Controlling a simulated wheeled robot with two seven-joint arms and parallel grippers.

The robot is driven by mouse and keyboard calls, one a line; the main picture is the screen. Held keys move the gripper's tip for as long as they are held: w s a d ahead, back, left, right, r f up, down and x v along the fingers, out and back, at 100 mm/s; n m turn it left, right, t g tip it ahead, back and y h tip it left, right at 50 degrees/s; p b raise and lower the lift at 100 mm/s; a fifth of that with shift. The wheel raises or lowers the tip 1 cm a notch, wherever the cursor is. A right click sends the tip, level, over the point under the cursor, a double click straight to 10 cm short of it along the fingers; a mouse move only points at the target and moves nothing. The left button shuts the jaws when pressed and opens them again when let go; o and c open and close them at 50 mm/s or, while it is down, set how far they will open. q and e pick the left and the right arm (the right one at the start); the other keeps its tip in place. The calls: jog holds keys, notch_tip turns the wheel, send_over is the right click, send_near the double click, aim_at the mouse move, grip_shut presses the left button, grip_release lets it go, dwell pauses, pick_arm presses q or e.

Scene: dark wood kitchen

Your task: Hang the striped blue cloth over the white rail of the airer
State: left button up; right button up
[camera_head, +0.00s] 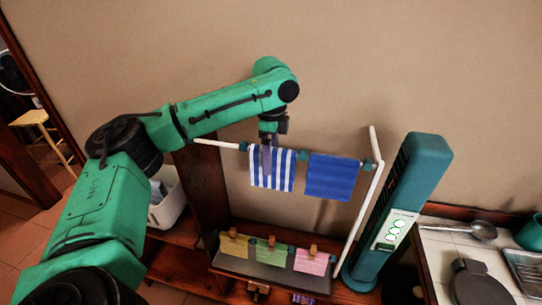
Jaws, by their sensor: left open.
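The striped blue cloth (285,170), with blue and white vertical stripes, hangs over the white rail (218,143) of the airer, left of its middle. Its back side is hidden. My left gripper (267,158) comes down from above at the cloth's top edge, with its fingers in front of the left part of the stripes. It is open; whether a finger touches the cloth is hard to tell. My right gripper is out of view.
A plain blue cloth (332,180) hangs on the rail just right of the striped one. Below, yellow, green and pink small cloths (310,262) hang with wooden pegs. A teal tower (405,190) stands right of the airer; a white bin (167,208) stands left.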

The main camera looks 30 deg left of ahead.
pick_arm(q)
jog(key=shift+r, duration=0.35)
notch_tip(320, 180, up, 6)
jog(key=shift+r+b, duration=0.1)
jog(key=shift+b, duration=0.5)
notch_tip(320, 180, up, 8)
jog(key=p, duration=0.2)
jog(key=shift+s+p, duration=0.15)
jog(key=shift+p, duration=0.25)
jog(key=shift+f, duration=0.25)
